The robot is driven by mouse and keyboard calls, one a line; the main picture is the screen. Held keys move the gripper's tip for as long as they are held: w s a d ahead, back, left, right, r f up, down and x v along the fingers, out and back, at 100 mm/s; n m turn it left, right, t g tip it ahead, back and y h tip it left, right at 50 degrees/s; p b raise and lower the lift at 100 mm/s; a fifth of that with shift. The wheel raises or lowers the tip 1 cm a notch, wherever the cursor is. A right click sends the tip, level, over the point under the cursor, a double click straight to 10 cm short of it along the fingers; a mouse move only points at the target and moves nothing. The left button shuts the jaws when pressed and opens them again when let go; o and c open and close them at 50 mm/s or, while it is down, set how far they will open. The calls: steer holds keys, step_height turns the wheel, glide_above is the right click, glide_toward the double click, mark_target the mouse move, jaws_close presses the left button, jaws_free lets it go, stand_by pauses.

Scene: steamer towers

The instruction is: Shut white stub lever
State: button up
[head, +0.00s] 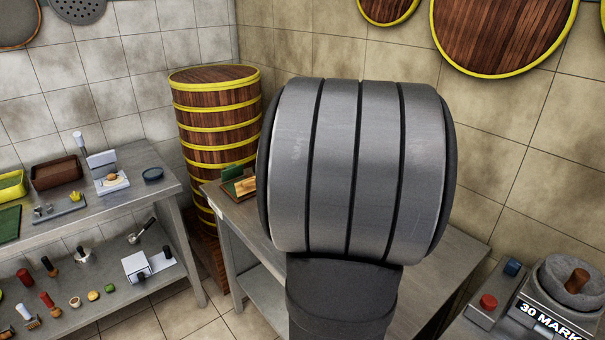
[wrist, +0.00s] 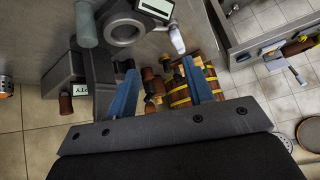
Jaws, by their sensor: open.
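A short white stub lever (wrist: 177,39) shows in the wrist view, sticking out at the right side of a grey machine (wrist: 85,65) with a round ring and a small display. My gripper (wrist: 160,68) has its two blue fingers spread apart, with nothing held between them. The white stub lies beyond the right fingertip and looks apart from it; the exact distance is unclear. In the head view my arm's large grey link hides my gripper and that machine. A separate upright white handle (head: 79,140) stands on a small device on the left bench.
In the head view, a tall steamer tower (head: 215,125) stands in the corner. The left bench (head: 130,205) holds several tools. A grey machine with a red button (head: 488,301) is at lower right.

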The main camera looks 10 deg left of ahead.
steer(key=w+a+f, duration=0.4)
steer(key=w, duration=0.1)
steer(key=w+a+f+n, duration=0.1)
steer(key=w+a+f, duration=0.4)
steer(key=w+a+f+n, duration=0.1)
steer(key=w+a+f, duration=0.3)
steer(key=w, duration=0.2)
steer(key=shift+w+a+f+t+y, duration=0.1)
steer(key=shift+a+f+t+y, duration=0.05)
steer(key=shift+a+t+y, duration=0.2)
steer(key=c, duration=1)
steer(key=shift+w+d+m+t+h, duration=0.1)
steer(key=shift+d+m+t+h, duration=0.15)
steer(key=shift+m+h, duration=0.4)
steer(key=shift+w+d+m+t+h, duration=0.15)
steer(key=shift+m+t+h, duration=0.2)
steer(key=shift+m, duration=0.4)
steer(key=shift+s, duration=0.1)
